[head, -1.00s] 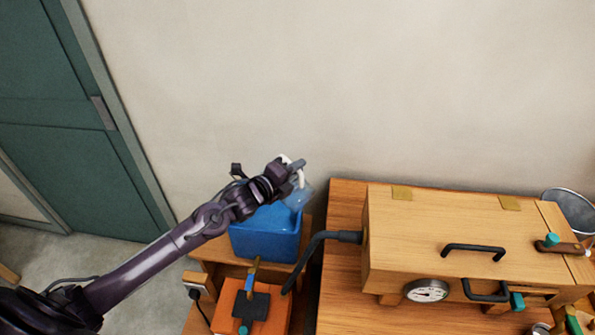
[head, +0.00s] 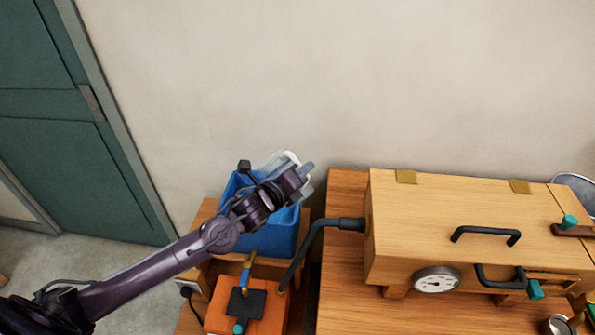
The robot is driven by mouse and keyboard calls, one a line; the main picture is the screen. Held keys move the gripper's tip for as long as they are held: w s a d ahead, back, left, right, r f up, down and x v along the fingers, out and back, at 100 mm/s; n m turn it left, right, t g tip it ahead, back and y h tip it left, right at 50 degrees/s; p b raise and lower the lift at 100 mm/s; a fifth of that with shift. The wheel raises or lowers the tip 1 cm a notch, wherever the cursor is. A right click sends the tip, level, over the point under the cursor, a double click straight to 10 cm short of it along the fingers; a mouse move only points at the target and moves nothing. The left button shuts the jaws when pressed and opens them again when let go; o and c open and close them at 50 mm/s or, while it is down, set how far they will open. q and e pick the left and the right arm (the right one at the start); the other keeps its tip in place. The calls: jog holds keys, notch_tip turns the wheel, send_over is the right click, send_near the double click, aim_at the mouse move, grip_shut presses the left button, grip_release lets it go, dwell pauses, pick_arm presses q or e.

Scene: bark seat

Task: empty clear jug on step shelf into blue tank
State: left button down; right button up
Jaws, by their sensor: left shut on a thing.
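The blue tank (head: 272,240) stands on a wooden step shelf (head: 205,215) against the wall, left of the big wooden box. My left gripper (head: 300,174) is over the tank and shut on the clear jug (head: 286,160). The jug shows as a pale, see-through shape behind the gripper, above the tank's back right part, and looks tilted. My gripper and wrist hide much of the jug and part of the tank's opening. I cannot tell whether the jug holds any liquid. My right gripper is not in view.
A wooden box (head: 455,215) with black handles and a dial gauge (head: 437,280) fills the table (head: 345,290) on the right. A black pipe (head: 315,240) bends from it beside the tank. An orange block (head: 262,312) with a blue-handled lever sits in front. A metal bucket (head: 577,188) is at far right.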

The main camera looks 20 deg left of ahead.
pick_arm(q)
jog(key=f+b, duration=0.1)
jog(key=d+f+m+b, duration=0.1)
jog(key=b, duration=0.1)
jog(key=shift+s+d+f+m, duration=0.15)
jog(key=shift+s+d+m, duration=0.1)
jog(key=shift+m, duration=0.05)
notch_tip(320, 180, down, 9)
jog(key=m+t+y+b, duration=0.1)
jog(key=m+b, duration=0.7)
jog(key=b, duration=0.8)
jog(key=shift+a+m+t, duration=0.15)
jog(key=shift+m+t, duration=0.15)
jog(key=shift+t, duration=0.3)
jog(key=s+f+n+y+p, duration=0.1)
jog(key=s+f+n+y, duration=0.1)
jog(key=s, duration=1.1)
jog(key=shift+s+a+f+y, duration=0.2)
jog(key=shift+a+y, duration=0.05)
jog(key=shift+y, duration=0.35)
